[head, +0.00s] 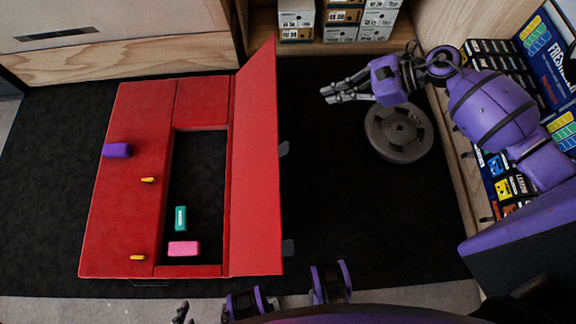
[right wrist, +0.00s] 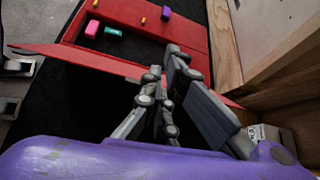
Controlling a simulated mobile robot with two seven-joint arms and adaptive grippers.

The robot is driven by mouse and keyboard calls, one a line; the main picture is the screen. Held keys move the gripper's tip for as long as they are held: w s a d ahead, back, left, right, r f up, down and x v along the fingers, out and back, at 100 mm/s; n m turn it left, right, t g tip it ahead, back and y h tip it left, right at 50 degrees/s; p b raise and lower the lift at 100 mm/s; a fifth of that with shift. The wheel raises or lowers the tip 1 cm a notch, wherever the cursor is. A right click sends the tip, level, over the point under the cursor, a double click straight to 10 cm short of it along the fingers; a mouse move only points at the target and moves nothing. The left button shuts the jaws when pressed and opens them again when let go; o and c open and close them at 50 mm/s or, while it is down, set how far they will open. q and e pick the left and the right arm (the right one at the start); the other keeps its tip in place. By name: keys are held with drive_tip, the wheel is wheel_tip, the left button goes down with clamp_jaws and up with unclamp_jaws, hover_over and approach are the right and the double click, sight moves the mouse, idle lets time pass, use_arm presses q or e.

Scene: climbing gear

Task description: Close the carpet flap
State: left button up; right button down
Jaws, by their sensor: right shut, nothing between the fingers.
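The red pad (head: 121,205) lies on the dark floor, left of centre in the head view. Its long red carpet flap (head: 257,170) stands raised along the right side, beside a dark rectangular opening (head: 198,165). In the right wrist view the flap (right wrist: 85,58) shows as a thin red strip beyond my fingers. My right gripper (head: 324,94) is shut and empty, right of the flap's upper part and apart from it in the head view. Its fingers also show in the right wrist view (right wrist: 166,68). Only dark tips of my left gripper (head: 181,313) show at the bottom edge.
A teal block (head: 181,218) and a pink block (head: 184,248) lie in the opening. A purple block (head: 117,150) and two small yellow pieces lie on the pad. A round dark weight plate (head: 399,132) lies below my right forearm. Shelves of boxes line the back and right.

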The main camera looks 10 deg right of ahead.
drive_tip(key=s+f+m+g+b, duration=0.1)
drive_tip(key=s+f+g+b, duration=0.15)
drive_tip(key=f+b, duration=2.25)
use_arm(q)
wheel_tip(320, 180, down, 22)
drive_tip(key=w+a+m+g+p, duration=0.1)
drive_tip(key=p, duration=0.2)
drive_tip(key=shift+w+f, duration=0.15)
drive_tip(key=shift+f, duration=0.05)
use_arm(e)
drive_tip(key=x, duration=1.4)
drive_tip(key=shift+f+t, duration=0.15)
drive_tip(key=shift+t, duration=0.3)
drive_tip(key=shift+w+a, duration=0.1)
drive_tip(key=shift+a, duration=0.05)
